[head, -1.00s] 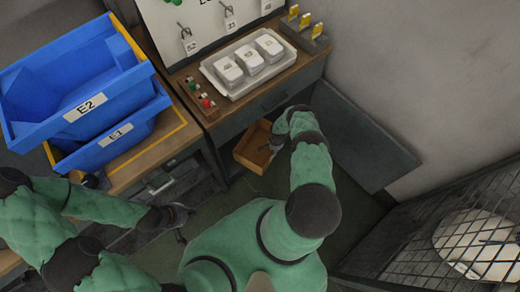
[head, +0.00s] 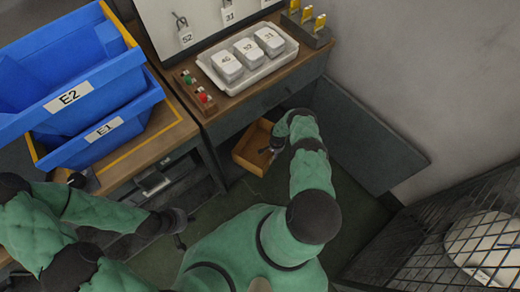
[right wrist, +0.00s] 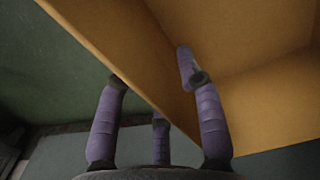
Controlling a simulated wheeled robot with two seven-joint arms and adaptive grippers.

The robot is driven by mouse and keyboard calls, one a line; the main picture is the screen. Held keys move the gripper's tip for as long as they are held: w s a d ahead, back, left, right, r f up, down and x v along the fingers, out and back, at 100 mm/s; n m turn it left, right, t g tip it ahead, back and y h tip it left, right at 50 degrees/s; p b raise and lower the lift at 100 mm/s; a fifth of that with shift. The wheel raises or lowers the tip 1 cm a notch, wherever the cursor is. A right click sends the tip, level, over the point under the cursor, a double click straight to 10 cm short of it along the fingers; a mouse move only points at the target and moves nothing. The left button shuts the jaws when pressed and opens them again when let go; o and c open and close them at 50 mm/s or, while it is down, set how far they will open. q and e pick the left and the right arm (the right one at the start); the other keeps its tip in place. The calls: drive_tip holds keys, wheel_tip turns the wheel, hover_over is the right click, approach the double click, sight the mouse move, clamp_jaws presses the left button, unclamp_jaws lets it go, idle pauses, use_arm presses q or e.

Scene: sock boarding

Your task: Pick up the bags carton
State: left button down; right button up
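The bags carton seems to be the open orange-brown box (head: 243,156) low beside the bench, in the middle of the head view. Its inside and one wall (right wrist: 140,65) fill much of the right wrist view. My right gripper (head: 275,146) is at the carton's right side. Its purple fingers (right wrist: 157,78) straddle the wall, one side outside and one inside, and stand apart, so it looks open. Firm contact cannot be made out. My left gripper (head: 184,228) is empty, its dark fingers spread, over the floor at lower left.
A workbench (head: 218,112) holds a white tray (head: 236,90) of labelled white packs and a button box (head: 195,89). Stacked blue bins E2 (head: 105,73) and E1 (head: 128,120) stand left. A grey panel (head: 365,140) and mesh cage (head: 420,235) are on the right.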

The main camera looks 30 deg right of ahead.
clamp_jaws()
drive_tip(key=shift+r, duration=0.1)
